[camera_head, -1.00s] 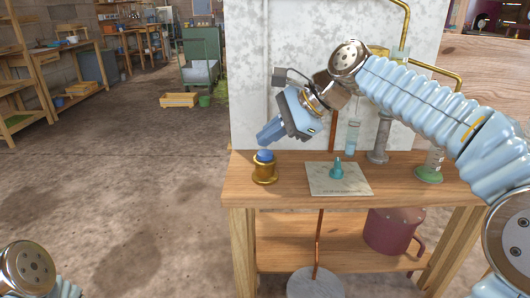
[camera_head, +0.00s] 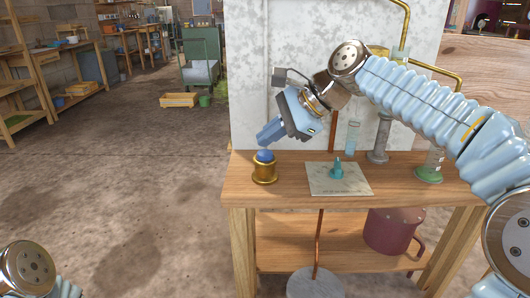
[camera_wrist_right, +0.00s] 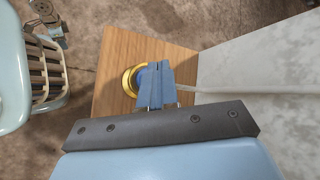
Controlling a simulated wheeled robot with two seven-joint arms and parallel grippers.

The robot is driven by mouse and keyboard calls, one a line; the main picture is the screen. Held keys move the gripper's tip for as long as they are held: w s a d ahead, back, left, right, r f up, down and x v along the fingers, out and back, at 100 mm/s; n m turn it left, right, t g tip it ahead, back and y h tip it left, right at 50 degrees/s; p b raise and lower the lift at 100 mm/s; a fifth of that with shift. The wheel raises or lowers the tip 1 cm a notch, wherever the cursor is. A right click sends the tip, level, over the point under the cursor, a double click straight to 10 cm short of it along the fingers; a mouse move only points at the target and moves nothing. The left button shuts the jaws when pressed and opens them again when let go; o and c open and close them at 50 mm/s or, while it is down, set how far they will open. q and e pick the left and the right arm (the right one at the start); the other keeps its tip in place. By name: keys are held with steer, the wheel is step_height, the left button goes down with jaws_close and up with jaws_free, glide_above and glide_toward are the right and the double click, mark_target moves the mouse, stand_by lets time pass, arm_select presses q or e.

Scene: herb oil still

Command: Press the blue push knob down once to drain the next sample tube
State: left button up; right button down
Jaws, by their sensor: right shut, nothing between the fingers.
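The blue push knob (camera_head: 264,156) sits in a brass collar (camera_head: 264,174) at the left front of the wooden bench. In the right wrist view the knob (camera_wrist_right: 142,76) shows partly, behind the fingers, with the brass ring (camera_wrist_right: 127,82) around it. My right gripper (camera_head: 262,142) is shut and empty, tilted down just above the knob; I cannot tell whether the tips touch it. The closed fingers also show in the right wrist view (camera_wrist_right: 154,80). A sample tube (camera_head: 353,138) with pale blue liquid stands upright at the panel. My left gripper is out of view.
A pale plate (camera_head: 322,181) with a small teal dropper-like piece (camera_head: 337,168) lies right of the collar. A green-based glass cylinder (camera_head: 430,172) stands farther right. A grey panel (camera_head: 290,110) rises behind. A maroon pot (camera_head: 390,232) is on the lower shelf.

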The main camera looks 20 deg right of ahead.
steer(key=shift+f, duration=0.15)
steer(key=shift+f, duration=0.25)
steer(key=shift+f+b, duration=0.35)
steer(key=shift+f, duration=0.1)
stand_by(0.6)
steer(key=shift+r, duration=0.1)
steer(key=shift+r+p, duration=0.75)
steer(key=shift+p, duration=0.3)
